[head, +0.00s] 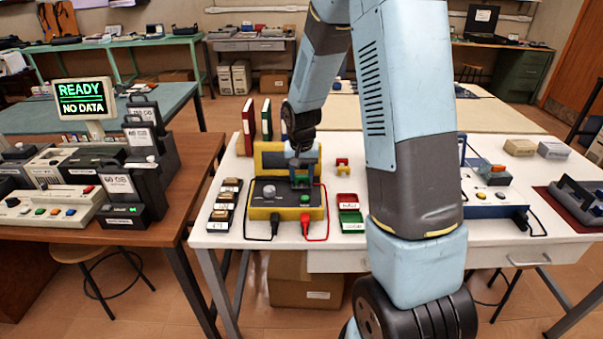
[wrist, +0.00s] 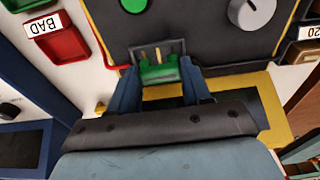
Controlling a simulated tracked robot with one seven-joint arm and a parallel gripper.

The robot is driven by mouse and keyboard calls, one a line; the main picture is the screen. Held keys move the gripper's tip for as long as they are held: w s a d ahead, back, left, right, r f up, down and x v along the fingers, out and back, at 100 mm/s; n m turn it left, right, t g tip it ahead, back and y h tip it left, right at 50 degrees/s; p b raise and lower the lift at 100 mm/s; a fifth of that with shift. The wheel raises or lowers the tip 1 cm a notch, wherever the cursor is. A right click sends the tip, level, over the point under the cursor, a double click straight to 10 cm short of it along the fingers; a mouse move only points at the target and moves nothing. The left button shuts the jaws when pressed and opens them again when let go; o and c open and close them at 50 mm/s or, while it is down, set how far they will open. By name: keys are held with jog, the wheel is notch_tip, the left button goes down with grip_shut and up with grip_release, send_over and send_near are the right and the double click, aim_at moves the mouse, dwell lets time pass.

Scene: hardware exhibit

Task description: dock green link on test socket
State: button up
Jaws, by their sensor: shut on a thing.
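The green link (wrist: 160,72) is between the blue fingertips of my gripper (wrist: 158,82), which is shut on it. The test socket (wrist: 150,48), a dark frame with brass pins, lies right at the link's far edge in the wrist view. The pins show beyond the link; I cannot tell whether the link touches them. The socket belongs to the yellow and grey tester (head: 259,211), which has a grey knob (wrist: 252,12) and a green button (wrist: 133,4).
A red BAD tray (wrist: 60,42) is beside the tester; a green tray (head: 352,226) is in front of it. A rack of small parts (head: 224,205) stands left. Black and red leads (head: 305,228) hang at the front. A screen (head: 84,98) reads READY, NO DATA.

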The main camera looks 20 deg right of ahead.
jog(key=shift+f, duration=0.35)
jog(key=o, duration=0.7)
jog(key=shift+o, duration=0.2)
notch_tip(320, 180, up, 11)
jog(key=s, duration=0.1)
jog(key=shift+a, duration=0.2)
dwell(0.7)
jog(key=shift+s, duration=0.15)
jog(key=s+r+n+t, duration=0.2)
jog(key=s+r, duration=1)
jog(key=r, duration=0.1)
jog(key=s+r+n+t, duration=0.1)
jog(key=s+r, duration=0.3)
jog(key=s, duration=1)
jog(key=shift+s+d+r+n+t, duration=0.2)
jog(key=shift+s+n+t, duration=0.15)
jog(key=shift+t, duration=0.25)
